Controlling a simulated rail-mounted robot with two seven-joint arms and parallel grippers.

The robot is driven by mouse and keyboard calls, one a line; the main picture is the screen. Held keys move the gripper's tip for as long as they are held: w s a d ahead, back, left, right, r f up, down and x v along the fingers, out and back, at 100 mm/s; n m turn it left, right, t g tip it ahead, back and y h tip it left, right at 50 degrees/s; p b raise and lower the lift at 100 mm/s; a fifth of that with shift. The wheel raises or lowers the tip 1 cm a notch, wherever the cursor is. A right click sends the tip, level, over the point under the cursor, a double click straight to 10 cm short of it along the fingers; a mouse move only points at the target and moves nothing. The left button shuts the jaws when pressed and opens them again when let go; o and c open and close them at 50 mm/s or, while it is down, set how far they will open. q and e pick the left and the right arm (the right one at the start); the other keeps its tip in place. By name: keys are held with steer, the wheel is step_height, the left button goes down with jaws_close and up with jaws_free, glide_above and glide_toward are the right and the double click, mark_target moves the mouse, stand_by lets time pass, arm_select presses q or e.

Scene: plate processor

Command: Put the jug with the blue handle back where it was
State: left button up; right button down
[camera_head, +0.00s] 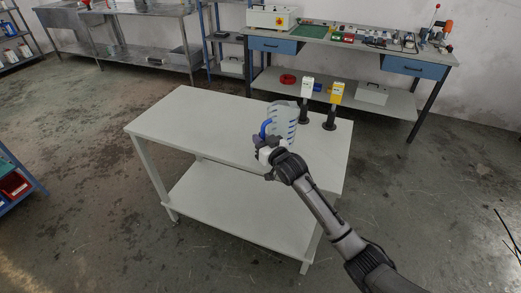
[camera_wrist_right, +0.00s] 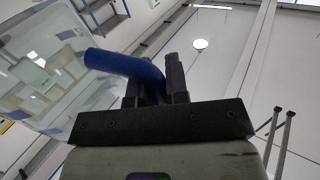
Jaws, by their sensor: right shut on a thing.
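The clear jug (camera_head: 285,122) with blue marks and a blue handle (camera_head: 264,128) is at the right half of the white table (camera_head: 190,118). My right gripper (camera_head: 267,141) is shut on the handle from the near side. In the right wrist view the blue handle (camera_wrist_right: 125,65) runs between the two dark fingers (camera_wrist_right: 158,85), and the clear jug body (camera_wrist_right: 45,70) is at the left. The jug looks about upright in the head view. I cannot tell whether its base touches the tabletop. My left gripper is not in view.
A white-topped device (camera_head: 306,90) and a yellow-topped device (camera_head: 335,95) on dark stands are close behind and right of the jug. The left part of the white table is bare. A workbench (camera_head: 350,45) with tools stands behind.

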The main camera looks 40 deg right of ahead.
steer(key=shift+s+f+b, duration=0.1)
steer(key=shift+f+b, duration=0.8)
steer(key=shift+f, duration=1.1)
steer(key=shift+f, duration=0.1)
steer(key=c, duration=1.1)
jaws_free()
